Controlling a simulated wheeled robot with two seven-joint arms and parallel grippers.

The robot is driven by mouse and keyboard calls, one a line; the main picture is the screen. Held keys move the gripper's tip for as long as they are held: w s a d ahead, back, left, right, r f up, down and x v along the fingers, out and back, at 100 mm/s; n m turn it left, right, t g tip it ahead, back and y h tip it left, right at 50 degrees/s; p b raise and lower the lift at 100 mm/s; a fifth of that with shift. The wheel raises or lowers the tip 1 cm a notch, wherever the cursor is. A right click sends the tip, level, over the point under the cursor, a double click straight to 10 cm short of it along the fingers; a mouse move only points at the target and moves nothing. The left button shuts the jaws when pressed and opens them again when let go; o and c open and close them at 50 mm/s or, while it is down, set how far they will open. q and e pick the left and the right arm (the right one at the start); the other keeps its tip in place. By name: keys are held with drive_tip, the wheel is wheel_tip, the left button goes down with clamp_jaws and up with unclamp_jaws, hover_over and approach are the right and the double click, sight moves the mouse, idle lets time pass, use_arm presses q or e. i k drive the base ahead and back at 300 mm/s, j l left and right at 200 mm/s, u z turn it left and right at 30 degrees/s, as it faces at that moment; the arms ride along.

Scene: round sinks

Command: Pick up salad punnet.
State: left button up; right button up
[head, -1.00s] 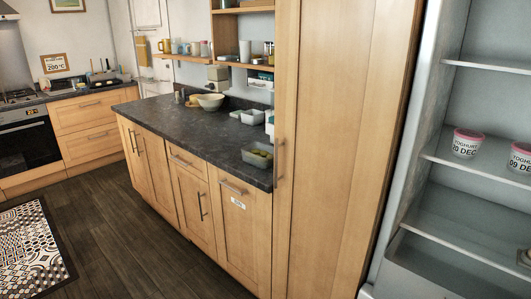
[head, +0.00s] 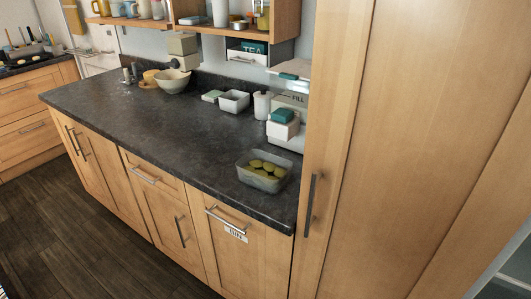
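A clear rectangular tub (head: 262,171) with several green-yellow rounded pieces inside stands on the dark countertop, close to its right front corner. It may be the salad punnet, but I see no readable label on it. Neither of my grippers shows in the head view.
The dark counter (head: 150,125) is mostly bare at its middle. A pale bowl (head: 173,80), an empty white tub (head: 233,101), a white canister (head: 262,105) and a white box (head: 283,126) stand along the back. A tall wooden cabinet (head: 405,150) bounds the right.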

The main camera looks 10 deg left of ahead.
sight(268, 173)
drive_tip(key=i+j+z, duration=0.15)
drive_tip(key=i+j, duration=0.2)
drive_tip(key=i+j+z, duration=0.1)
drive_tip(key=i+j, duration=0.25)
drive_tip(key=j, duration=0.15)
